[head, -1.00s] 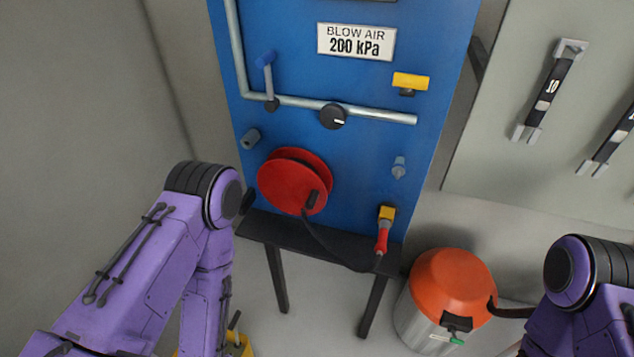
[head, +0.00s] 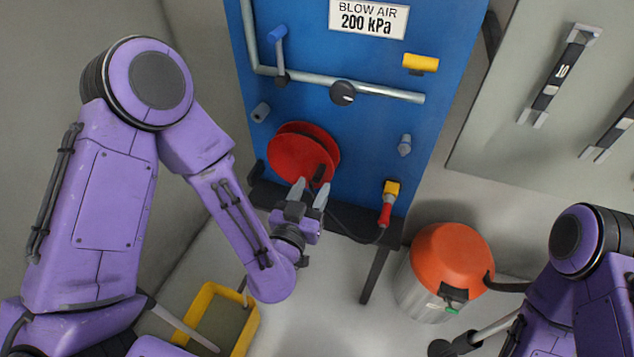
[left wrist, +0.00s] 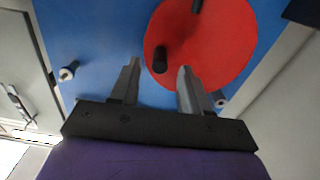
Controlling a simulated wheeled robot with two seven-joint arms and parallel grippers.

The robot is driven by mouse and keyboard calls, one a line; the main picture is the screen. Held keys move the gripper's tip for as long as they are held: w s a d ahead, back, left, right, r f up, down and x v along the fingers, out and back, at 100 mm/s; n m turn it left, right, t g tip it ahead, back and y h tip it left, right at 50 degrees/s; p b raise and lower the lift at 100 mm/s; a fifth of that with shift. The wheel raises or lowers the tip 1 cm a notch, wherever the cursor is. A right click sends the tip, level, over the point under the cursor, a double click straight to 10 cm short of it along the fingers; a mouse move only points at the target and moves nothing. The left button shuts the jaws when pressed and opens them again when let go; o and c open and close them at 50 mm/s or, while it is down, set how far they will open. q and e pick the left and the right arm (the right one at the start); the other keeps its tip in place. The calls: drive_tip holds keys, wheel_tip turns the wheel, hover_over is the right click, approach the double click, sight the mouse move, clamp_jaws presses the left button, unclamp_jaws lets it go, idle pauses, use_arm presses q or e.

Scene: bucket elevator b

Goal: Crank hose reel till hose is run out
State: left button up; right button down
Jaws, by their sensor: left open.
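The red hose reel (head: 293,155) is mounted low on the blue panel. Its dark crank handle (head: 319,172) sticks out from the lower right of the reel's face. My left gripper (head: 311,186) is open and empty, its fingertips just below the handle. In the left wrist view the handle (left wrist: 160,60) stands ahead of the gap between the two fingers (left wrist: 157,76), in front of the red disc (left wrist: 222,35). Whether a finger touches it I cannot tell. The black hose (head: 352,230) droops right to the red nozzle (head: 386,209). My right gripper is not in view.
A black ledge (head: 262,192) runs below the panel. A yellow knob (head: 420,63), a black dial (head: 342,93) and a blue-handled valve (head: 278,35) sit above. An orange-topped canister (head: 450,258) stands right; a yellow frame (head: 190,315) lies at lower left.

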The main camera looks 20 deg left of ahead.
sight(317, 180)
use_arm(q)
drive_tip(key=w, duration=0.2)
drive_tip(key=w+p, duration=0.1)
drive_tip(key=shift+w+r, duration=0.15)
drive_tip(key=shift+r, duration=0.1)
drive_tip(key=shift+w+d+f, duration=0.1)
drive_tip(key=shift+w, duration=0.3)
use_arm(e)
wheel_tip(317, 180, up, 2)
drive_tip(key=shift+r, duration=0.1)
use_arm(q)
clamp_jaws()
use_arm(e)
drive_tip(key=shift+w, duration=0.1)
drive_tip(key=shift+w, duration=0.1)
